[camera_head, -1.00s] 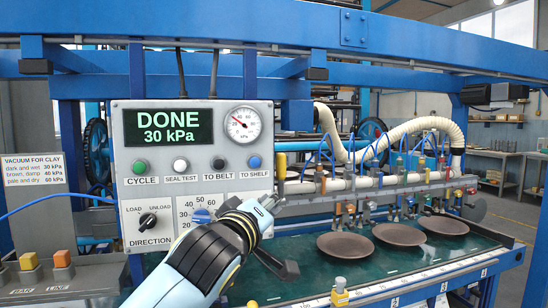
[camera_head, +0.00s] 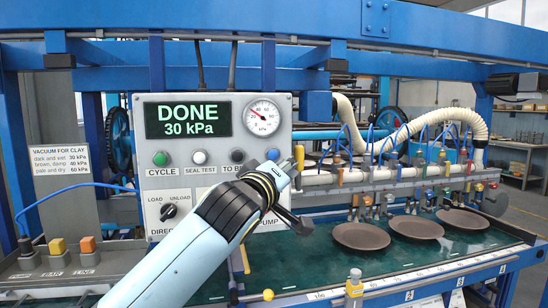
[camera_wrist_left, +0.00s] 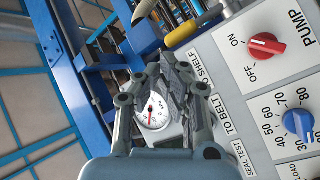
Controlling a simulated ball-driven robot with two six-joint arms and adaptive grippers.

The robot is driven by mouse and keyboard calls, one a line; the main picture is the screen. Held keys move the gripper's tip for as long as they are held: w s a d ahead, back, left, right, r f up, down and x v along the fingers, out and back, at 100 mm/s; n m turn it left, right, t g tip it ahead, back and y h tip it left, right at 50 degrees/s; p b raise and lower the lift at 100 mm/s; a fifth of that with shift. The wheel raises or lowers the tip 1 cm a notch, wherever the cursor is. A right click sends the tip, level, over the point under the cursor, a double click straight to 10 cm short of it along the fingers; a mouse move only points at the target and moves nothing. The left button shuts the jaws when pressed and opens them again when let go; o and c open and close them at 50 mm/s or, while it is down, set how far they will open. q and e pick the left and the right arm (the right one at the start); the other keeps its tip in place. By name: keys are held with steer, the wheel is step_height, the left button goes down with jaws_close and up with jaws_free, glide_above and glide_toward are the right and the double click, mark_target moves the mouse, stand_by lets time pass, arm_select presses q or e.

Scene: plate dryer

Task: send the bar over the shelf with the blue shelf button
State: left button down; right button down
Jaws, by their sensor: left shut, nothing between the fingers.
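The blue shelf button (camera_head: 272,154) is on the grey control panel (camera_head: 215,109), under a screen reading DONE 30 kPa. In the head view my left gripper (camera_head: 287,168) is just below and right of it, partly covering the panel labels. In the left wrist view the shut, empty fingers (camera_wrist_left: 180,80) lie in front of the panel beside the TO SHELF label and hide the button. Whether they touch it I cannot tell. The white bar (camera_head: 400,174) with its suction cups hangs over the green belt (camera_head: 330,268). My right gripper is out of view.
Three brown plates lie on the belt, the nearest (camera_head: 361,236) below the bar. The white seal test button (camera_head: 199,157) and green cycle button (camera_head: 160,159) are left of the blue one. A gauge (camera_head: 262,117) sits above. A red pump switch (camera_wrist_left: 265,46) shows in the wrist view.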

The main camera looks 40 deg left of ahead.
mark_target(273, 155)
arm_select(q)
steer(key=shift+w+a+b, duration=0.5)
steer(key=shift+w+a, duration=1.3)
steer(key=shift+a, duration=0.3)
steer(key=shift+w+a, duration=0.3)
steer(key=shift+a, duration=0.05)
